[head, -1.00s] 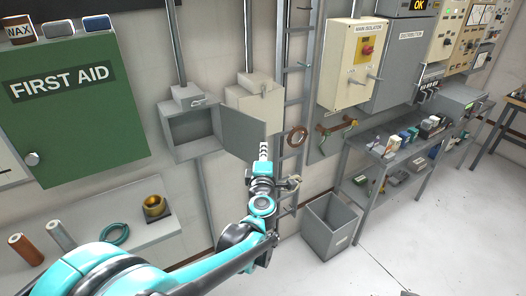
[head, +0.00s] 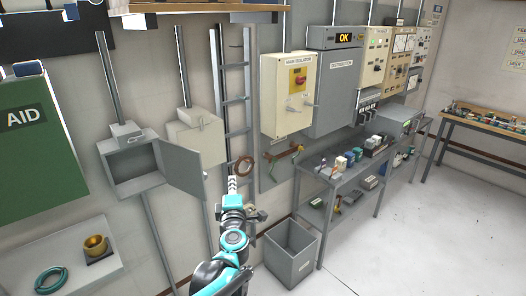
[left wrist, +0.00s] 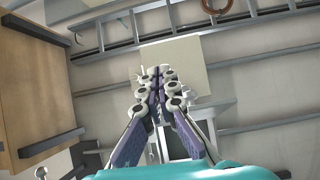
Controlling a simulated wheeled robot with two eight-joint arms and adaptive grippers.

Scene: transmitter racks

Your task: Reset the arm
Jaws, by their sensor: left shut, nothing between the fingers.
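My left arm, teal and black, rises from the bottom of the head view. Its gripper (head: 232,182) points up in front of the wall, to the right of the open grey box (head: 138,165) and below the ladder (head: 233,95). In the left wrist view the left gripper (left wrist: 158,72) has its fingers together, with nothing seen between them. Behind them is a pale closed box (left wrist: 175,62). My right gripper is in neither view.
A grey bin (head: 291,258) stands on the floor right of my arm, beside a loaded metal bench (head: 337,178). A green first aid cabinet (head: 35,140) is at left. The floor at right is clear.

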